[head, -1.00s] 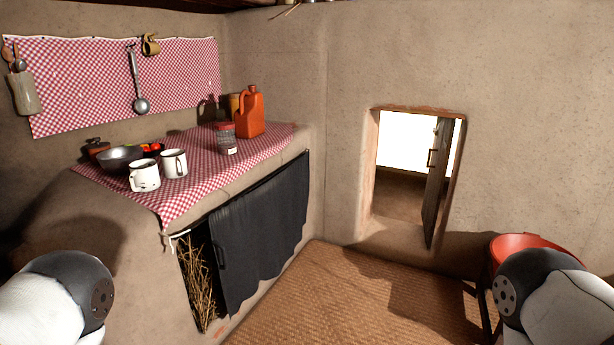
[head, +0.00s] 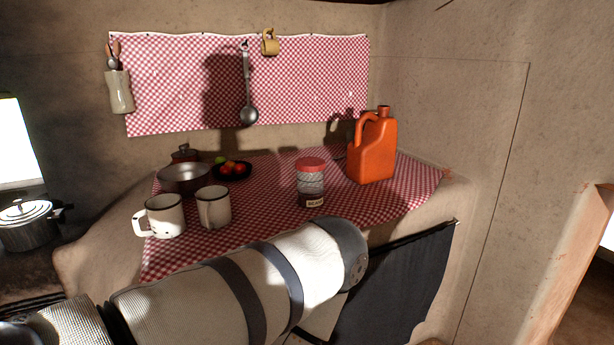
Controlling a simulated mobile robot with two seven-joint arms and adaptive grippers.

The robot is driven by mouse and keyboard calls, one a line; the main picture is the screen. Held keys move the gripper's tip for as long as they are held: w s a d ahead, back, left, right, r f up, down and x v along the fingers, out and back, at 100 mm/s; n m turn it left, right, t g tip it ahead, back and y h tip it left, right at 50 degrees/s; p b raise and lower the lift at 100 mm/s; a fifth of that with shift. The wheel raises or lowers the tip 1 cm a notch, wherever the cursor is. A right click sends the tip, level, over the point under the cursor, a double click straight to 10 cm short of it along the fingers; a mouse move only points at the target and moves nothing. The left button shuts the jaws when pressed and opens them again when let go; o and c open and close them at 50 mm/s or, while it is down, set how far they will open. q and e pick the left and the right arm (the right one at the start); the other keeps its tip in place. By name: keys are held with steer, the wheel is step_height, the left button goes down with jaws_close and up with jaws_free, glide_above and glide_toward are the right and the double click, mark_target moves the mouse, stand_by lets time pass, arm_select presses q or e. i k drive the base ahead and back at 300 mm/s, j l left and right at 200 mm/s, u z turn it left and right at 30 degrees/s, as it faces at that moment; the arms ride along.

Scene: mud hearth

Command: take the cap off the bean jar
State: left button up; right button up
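The bean jar (head: 311,187) stands upright on the red-and-white checked cloth of the mud counter, in the middle of the head view. It is clear, with a label near its base that looks like "BEANS". Its red cap (head: 311,164) sits on top. A large white and grey link of my own arm crosses the lower middle of the view, in front of the counter and below the jar. No gripper fingers show, so neither gripper can be placed relative to the jar.
An orange jug (head: 373,150) stands right of the jar. Two white mugs (head: 165,217) (head: 214,208), a metal bowl (head: 184,179) and a dark plate (head: 232,175) of red and green produce are to the left. A lidded pot (head: 28,223) is far left. Cloth around the jar is clear.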

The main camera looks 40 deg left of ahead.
mark_target(310, 186)
steer(key=i+l+u, duration=0.1)
steer(key=i+u, duration=0.15)
steer(key=u, duration=0.2)
steer(key=i+l+u, duration=0.25)
steer(key=u, duration=0.2)
steer(key=i+l+u, duration=0.2)
steer(key=u, duration=0.25)
steer(key=i+l+u, duration=0.15)
steer(key=l+u, duration=0.3)
